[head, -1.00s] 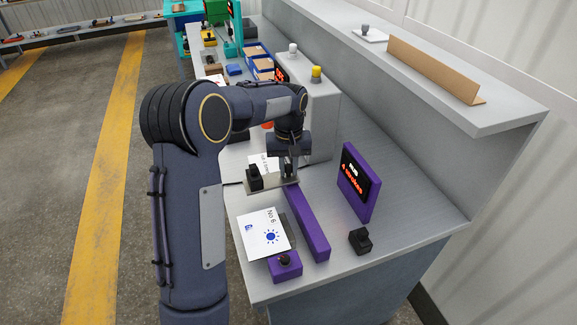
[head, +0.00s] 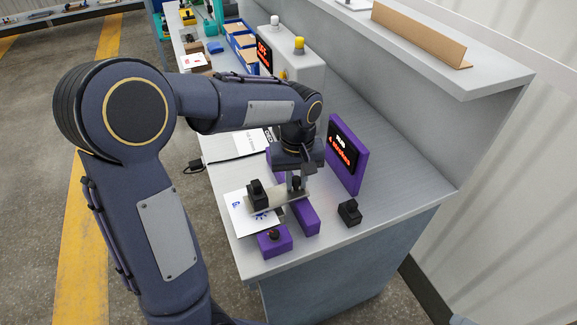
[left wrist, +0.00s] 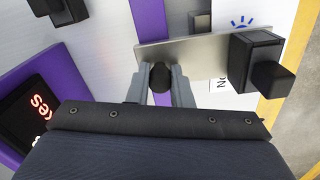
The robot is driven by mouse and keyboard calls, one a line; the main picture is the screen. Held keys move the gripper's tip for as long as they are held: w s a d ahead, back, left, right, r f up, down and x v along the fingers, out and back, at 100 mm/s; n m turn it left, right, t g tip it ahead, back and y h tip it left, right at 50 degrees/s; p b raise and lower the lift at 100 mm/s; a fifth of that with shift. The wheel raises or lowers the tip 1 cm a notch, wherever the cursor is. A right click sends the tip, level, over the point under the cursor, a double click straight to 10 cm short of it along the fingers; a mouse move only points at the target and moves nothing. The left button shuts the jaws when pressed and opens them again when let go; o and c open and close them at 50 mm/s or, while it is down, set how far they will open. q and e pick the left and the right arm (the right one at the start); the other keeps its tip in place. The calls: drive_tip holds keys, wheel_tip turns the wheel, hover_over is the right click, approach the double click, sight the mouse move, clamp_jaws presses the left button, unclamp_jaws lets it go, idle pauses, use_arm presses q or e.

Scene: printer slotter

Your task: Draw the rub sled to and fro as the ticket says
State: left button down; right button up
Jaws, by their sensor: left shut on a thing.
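The rub sled is a flat metal plate (head: 283,200) with a black block at its outer end. It sits across the purple rail (head: 305,217) and over the white card (head: 236,213) with blue print. My left gripper (head: 297,183) is shut on the sled's black knob; in the left wrist view the fingers (left wrist: 160,82) close on this knob from both sides, beside the plate (left wrist: 190,52). The purple display (head: 342,155) reads "RUB" and "4 strokes" in red. My right gripper is not in view.
A small black block (head: 350,212) sits right of the rail. A grey box (head: 295,75) with a yellow knob stands farther back. The bench right of the display is clear.

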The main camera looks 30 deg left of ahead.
use_arm(q)
drive_tip(key=shift+s+d, duration=0.45)
drive_tip(key=shift+d, duration=0.1)
drive_tip(key=c, duration=1.3)
unclamp_jaws()
wheel_tip(320, 180, up, 8)
drive_tip(key=shift+s, duration=0.1)
